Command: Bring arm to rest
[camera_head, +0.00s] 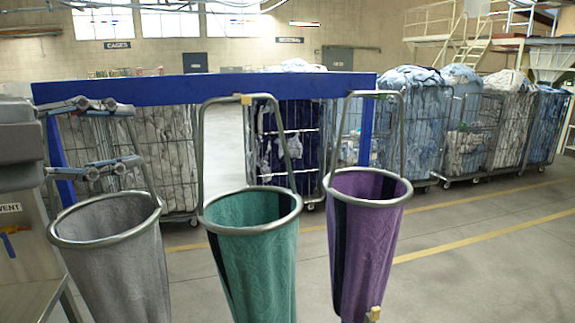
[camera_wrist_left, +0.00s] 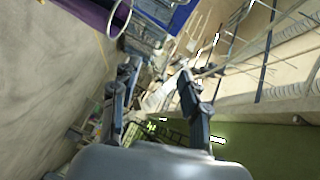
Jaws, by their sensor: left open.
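My left gripper (camera_head: 133,135) comes in from the left edge in the head view, above the rim of the grey sling bag (camera_head: 115,265). Its two fingers are spread apart with nothing between them. The left wrist view shows the same open fingers (camera_wrist_left: 158,72), with only distant background between them. A green sling bag (camera_head: 255,265) hangs in the middle and a purple sling bag (camera_head: 365,235) to its right. All three have round metal rims and hang from a blue rail (camera_head: 210,89). My right gripper is not in view.
A metal table (camera_head: 30,295) stands at the lower left, close to the grey bag. Wire cages (camera_head: 470,150) full of laundry line up behind the rail and to the right. The floor (camera_head: 490,265) at the right front is clear. Metal stairs (camera_head: 465,40) stand at the back right.

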